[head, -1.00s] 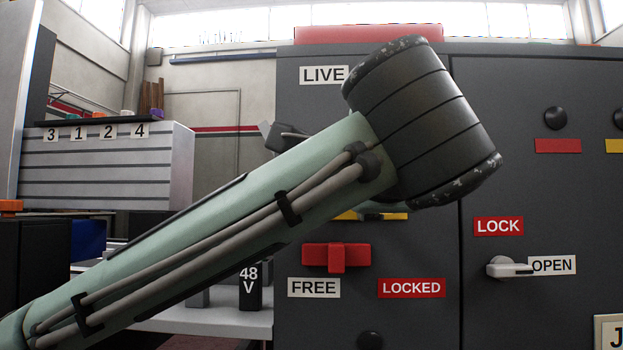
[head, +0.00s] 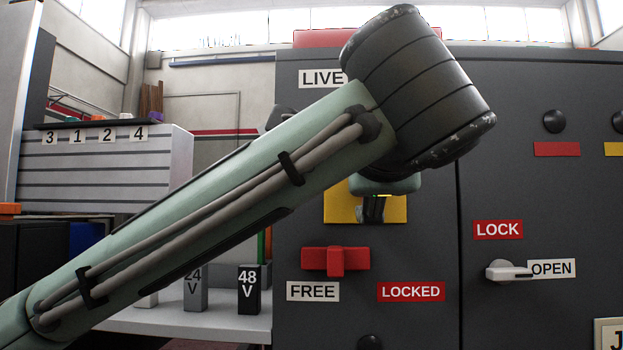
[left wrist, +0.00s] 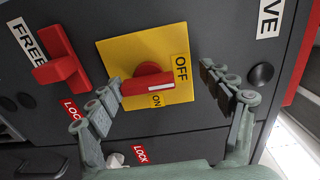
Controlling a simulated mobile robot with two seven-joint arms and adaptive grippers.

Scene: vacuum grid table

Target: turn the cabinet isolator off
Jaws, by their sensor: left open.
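The cabinet isolator has a yellow plate (left wrist: 125,57) with a red handle (left wrist: 140,84), an OFF label (left wrist: 181,68) and an ON label (left wrist: 156,100) in the left wrist view. The handle's white mark lies close to the ON label. My left gripper (left wrist: 161,77) is open, with one finger on each side of the handle; contact is not clear. In the head view the yellow plate (head: 340,207) shows below my wrist, which hides its upper part and the red handle. My left gripper (head: 373,208) shows as dark fingers before the plate. My right gripper is in neither view.
Below the isolator is a red lever (head: 336,258) above FREE and LOCKED labels; it also shows in the left wrist view (left wrist: 60,70). A grey door handle (head: 508,270) sits by OPEN at the right. A black knob (left wrist: 261,76) is near my right-hand finger.

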